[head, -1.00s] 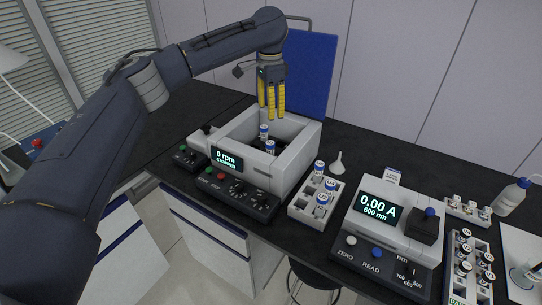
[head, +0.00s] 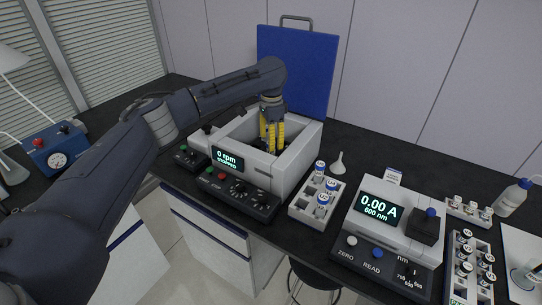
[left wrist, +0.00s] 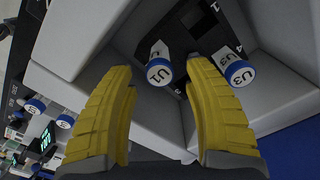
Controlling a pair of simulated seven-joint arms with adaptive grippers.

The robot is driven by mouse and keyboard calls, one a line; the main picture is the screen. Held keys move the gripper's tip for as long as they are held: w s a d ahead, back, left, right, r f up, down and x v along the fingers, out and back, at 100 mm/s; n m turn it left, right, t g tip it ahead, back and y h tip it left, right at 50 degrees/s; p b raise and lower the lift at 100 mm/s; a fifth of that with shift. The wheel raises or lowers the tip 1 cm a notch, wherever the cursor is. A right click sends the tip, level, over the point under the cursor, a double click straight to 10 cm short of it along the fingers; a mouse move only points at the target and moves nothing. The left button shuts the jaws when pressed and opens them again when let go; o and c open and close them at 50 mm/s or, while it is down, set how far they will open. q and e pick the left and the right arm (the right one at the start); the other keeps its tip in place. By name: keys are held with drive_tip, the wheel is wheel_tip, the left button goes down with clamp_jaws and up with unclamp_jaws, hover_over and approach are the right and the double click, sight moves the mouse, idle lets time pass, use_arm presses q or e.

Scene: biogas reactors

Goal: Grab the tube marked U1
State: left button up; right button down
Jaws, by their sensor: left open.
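The tube U1 (left wrist: 159,70) has a white body and a blue-rimmed cap marked U1. It stands in a dark rotor inside the open centrifuge (head: 297,165). My left gripper (head: 272,147) is open and reaches down into the centrifuge chamber. In the left wrist view its yellow fingers (left wrist: 160,80) lie on either side of U1's cap, with a gap to each side. A second tube, U3 (left wrist: 238,72), sits to the right, just beyond the right finger. In the head view the fingers hide the tubes in the chamber. My right gripper is out of view.
The chamber's pale walls surround the gripper closely. The blue lid (head: 298,70) stands open behind. A white rack (head: 303,212) with several tubes stands right of the centrifuge, then a photometer (head: 398,222) reading 0.00 A. The display (head: 227,159) reads 0 rpm, stopped.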

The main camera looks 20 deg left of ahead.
use_arm(q)
drive_tip(key=shift+f, duration=2.55)
drive_tip(key=shift+c, duration=0.4)
clamp_jaws()
